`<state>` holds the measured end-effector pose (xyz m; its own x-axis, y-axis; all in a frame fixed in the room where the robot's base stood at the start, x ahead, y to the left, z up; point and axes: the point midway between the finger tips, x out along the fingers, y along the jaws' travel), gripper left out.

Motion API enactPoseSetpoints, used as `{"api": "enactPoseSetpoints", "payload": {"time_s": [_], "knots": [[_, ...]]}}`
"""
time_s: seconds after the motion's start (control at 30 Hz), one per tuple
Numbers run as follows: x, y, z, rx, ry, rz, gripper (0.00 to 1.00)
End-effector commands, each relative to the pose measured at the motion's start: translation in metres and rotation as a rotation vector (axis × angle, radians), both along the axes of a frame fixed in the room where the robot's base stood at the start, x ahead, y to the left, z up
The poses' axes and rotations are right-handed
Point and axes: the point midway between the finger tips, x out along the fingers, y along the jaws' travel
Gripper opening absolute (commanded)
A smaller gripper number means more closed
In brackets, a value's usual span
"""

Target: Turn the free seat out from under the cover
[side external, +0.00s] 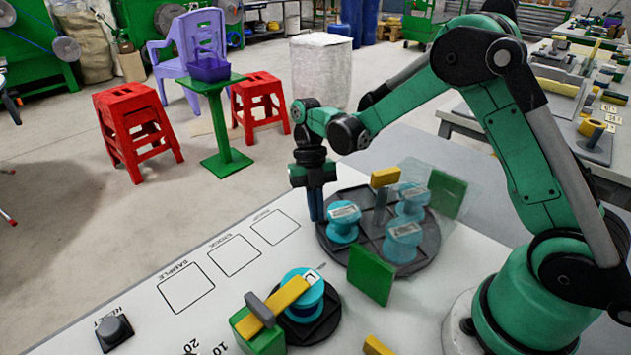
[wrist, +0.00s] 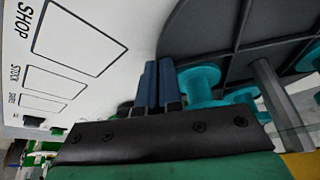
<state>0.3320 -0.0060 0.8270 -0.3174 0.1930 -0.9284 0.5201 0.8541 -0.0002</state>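A dark round turntable (side external: 332,244) with raised dividers carries cyan spools: one at the left (side external: 343,233), one at the back right (side external: 412,206) and one at the front right (side external: 402,253). A grey post (side external: 380,208) with a yellow bar (side external: 385,177) stands near its middle. A clear cover with green panels (side external: 371,275) stands over the right side. Which seat is free I cannot tell. My gripper (side external: 316,207) points down at the turntable's left rim, beside the left spool. In the wrist view its blue fingers (wrist: 158,84) are together and empty, close to a spool (wrist: 200,84); contact is unclear.
A smaller dark disc (side external: 325,325) at the front holds a labelled cyan spool (side external: 303,300), with a yellow bar (side external: 285,297) and green block (side external: 258,333) beside it. A black reset button (side external: 114,330) is front left. Marked table squares (side external: 186,287) are clear.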

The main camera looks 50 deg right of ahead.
Motion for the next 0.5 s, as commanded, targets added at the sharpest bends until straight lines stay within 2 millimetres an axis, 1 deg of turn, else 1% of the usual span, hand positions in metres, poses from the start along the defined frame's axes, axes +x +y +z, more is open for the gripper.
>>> {"api": "enactPoseSetpoints", "payload": {"time_s": [0.5], "knots": [[-0.018,0.019,0.0,0.0,0.0,0.003,0.0]]}}
